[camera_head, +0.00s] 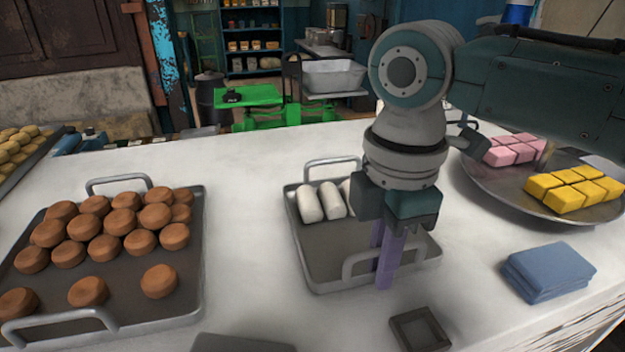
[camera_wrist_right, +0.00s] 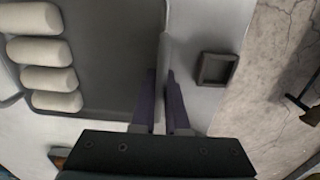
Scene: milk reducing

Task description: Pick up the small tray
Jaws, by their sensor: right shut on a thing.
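The small tray (camera_head: 330,245) is a dark grey metal tray with light handles in the middle of the table. Several white rolls (camera_head: 309,204) lie at its far side. My right gripper (camera_head: 387,264) points down at the tray's near handle (camera_head: 358,263) and is shut on it. In the right wrist view, the fingers (camera_wrist_right: 162,82) stand on either side of the tray's edge, with the tray floor (camera_wrist_right: 115,45) to their left. The arm hides the tray's far right corner. I cannot tell whether the tray is off the table. My left gripper is not in view.
A larger tray (camera_head: 195,285) of round brown cakes stands to the left. A round metal platter (camera_head: 487,188) with pink and yellow blocks is at the right. Folded blue cloths (camera_head: 549,271) and a small dark square dish (camera_head: 420,331) lie nearer. A green scale (camera_head: 255,97) stands behind.

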